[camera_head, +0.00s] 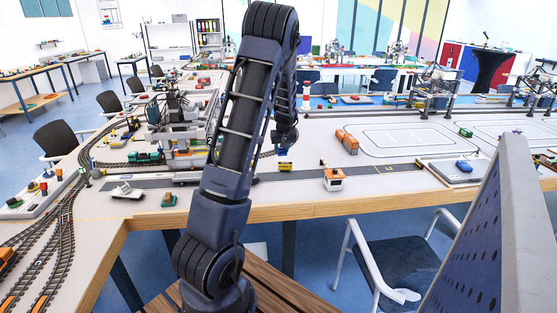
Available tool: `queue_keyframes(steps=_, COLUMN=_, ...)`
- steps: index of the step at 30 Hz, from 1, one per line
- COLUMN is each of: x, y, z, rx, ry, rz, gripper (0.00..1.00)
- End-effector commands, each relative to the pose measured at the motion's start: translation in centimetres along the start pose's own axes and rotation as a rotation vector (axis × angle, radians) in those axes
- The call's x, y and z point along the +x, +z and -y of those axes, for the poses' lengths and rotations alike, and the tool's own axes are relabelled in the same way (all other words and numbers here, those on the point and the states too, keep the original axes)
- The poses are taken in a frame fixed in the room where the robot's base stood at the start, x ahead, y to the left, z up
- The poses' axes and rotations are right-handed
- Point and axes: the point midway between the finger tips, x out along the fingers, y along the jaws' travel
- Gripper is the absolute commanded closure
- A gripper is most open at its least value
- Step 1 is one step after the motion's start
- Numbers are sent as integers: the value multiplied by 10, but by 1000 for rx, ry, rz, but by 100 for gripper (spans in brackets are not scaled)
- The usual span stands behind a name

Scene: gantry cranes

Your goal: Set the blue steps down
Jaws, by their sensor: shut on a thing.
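My arm rises across the middle of the view and bends down at the far side to my gripper (285,145), which is small and partly hidden by its own wrist. My gripper is shut on a small blue thing (283,153), which I take to be the blue steps. Their shape is too small to make out. They show just above a yellow block-like piece (285,166) near the road strip on the table (230,216). I cannot tell whether the blue steps touch anything below.
A white and orange vehicle (333,180) stands right of the yellow piece, and an orange one (347,141) lies farther back. A grey crane structure (180,125) stands left of my arm. A blue piece (464,166) sits on a grey tray at right. A chair (395,265) stands in front.

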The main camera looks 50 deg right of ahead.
Motion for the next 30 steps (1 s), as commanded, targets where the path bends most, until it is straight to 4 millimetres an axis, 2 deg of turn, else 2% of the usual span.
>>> queue_keyframes(steps=5, x=4, y=-22, z=3, rx=6, ry=-2, rz=-2, gripper=83)
queue_keyframes(steps=14, x=32, y=-90, z=18, rx=37, ry=0, rz=-1, gripper=83)
queue_keyframes(steps=24, x=62, y=-162, z=49, rx=55, ry=16, rz=0, gripper=83)
queue_keyframes(steps=30, x=70, y=-185, z=63, rx=59, ry=24, rz=0, gripper=83)
